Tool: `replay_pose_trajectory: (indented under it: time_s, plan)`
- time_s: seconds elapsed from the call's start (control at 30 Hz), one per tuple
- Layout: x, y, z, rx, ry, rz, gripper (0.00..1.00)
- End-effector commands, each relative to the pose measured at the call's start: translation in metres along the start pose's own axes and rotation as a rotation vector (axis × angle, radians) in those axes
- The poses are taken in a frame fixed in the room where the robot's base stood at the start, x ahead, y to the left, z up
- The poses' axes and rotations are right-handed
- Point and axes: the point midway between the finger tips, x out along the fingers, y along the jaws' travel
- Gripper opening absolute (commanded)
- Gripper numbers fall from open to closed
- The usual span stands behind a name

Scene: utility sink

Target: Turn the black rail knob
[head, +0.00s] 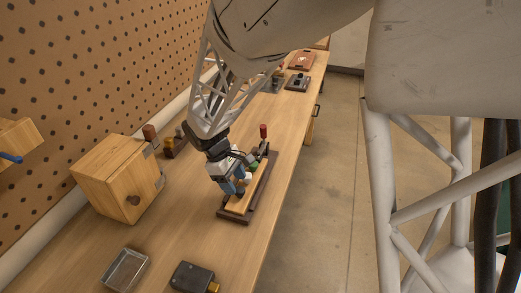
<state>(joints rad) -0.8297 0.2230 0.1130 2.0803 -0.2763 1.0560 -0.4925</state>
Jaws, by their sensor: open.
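My gripper (232,188) is in the head view, reaching down over a narrow wooden board with dark rails (234,216) on the bench. It is open, and its blue and grey fingers are low over the near half of the board. I cannot tell whether they touch anything. A red-topped dark post (263,131) stands upright at the board's far end. A green piece (254,167) and a small white round piece show beside the gripper. I cannot pick out a black rail knob for sure; the gripper covers part of the board.
A wooden box (110,178) with a dark round knob (133,200) stands to the left. A metal tray (126,269) and a dark box (192,277) lie in front. A pegboard wall (90,60) bounds the left side. Bare bench lies between the box and the board.

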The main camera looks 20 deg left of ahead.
Motion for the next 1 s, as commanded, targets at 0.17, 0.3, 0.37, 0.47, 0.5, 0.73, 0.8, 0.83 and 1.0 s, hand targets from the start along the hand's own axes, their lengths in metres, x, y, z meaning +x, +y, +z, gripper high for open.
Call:
replay_pose_trajectory:
  time_s: [0.17,0.3,0.37,0.47,0.5,0.73,0.8,0.83,1.0]
  plan:
    - [0.017,0.0,0.001,0.0,-0.001,0.0,0.57]
    - [0.023,0.0,0.001,0.0,-0.001,-0.001,0.57]
    - [0.024,0.0,0.001,0.0,0.0,0.0,0.57]
    - [0.024,0.0,0.0,0.0,0.0,0.0,0.57]
    - [0.024,0.0,0.0,0.0,0.0,0.0,0.57]
    - [0.024,0.0,0.0,0.001,0.0,0.0,0.39]
    - [0.024,0.0,0.0,0.001,0.0,0.0,0.28]
    - [0.024,0.0,0.0,0.001,0.0,0.0,0.24]
    - [0.024,0.0,0.0,0.001,0.0,0.0,0.08]
